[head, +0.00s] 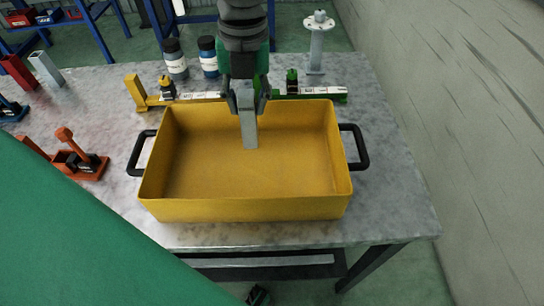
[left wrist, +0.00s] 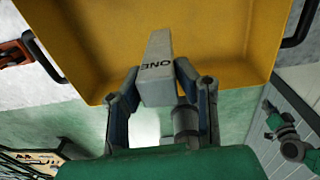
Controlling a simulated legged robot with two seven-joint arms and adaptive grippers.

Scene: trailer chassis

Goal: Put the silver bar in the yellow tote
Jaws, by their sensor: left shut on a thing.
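My left gripper (head: 246,100) comes down from the top of the head view, over the far part of the yellow tote (head: 250,208). It is shut on the silver bar (head: 249,130), which hangs between the fingers with its lower end inside the tote's outline. I cannot tell whether the bar touches the floor of the tote. In the left wrist view, the bar (left wrist: 157,62) shows dark lettering and sits between both fingers, with the yellow tote (left wrist: 225,40) beyond it. The tote looks otherwise empty. My right gripper is not seen.
The tote has black handles (head: 355,147) and stands on a grey table (head: 400,200). Behind it are two dark bottles (head: 175,60), yellow and green fixtures and a grey flanged post (head: 317,45). An orange fixture (head: 80,160) stands left. A wall (head: 470,110) rises at the right.

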